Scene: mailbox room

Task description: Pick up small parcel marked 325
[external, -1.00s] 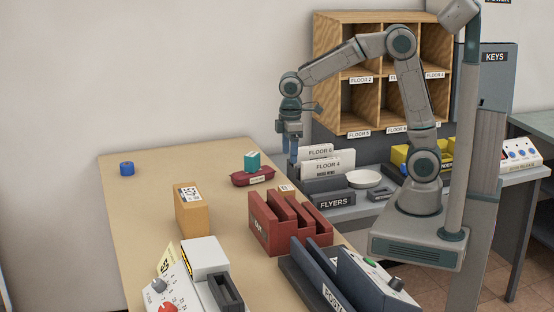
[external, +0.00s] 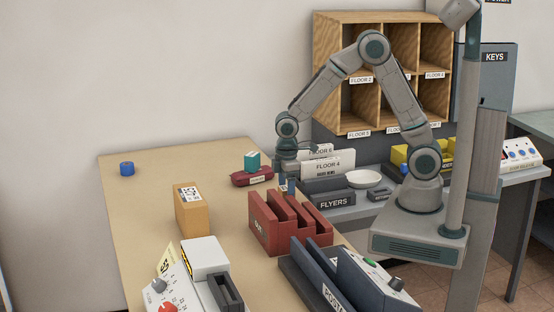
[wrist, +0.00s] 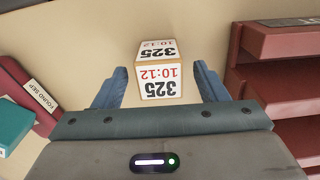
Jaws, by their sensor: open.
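The small parcel (wrist: 160,92) is a little box with white labels reading 325 and 10:12, upside down in the wrist view. It stands on the tan table between the two blue fingers of my gripper (wrist: 160,70). The fingers are open, with a gap on each side of the parcel. In the external view my gripper (external: 287,186) is low over the table, just behind the red tray. The parcel is mostly or wholly hidden there.
The red slotted tray (external: 262,236) stands close beside my gripper. A dark red pouch (external: 240,181) with a teal box (external: 252,161) on it lies on the other side. A larger orange parcel (external: 190,216) stands further left. The table's far left is mostly clear.

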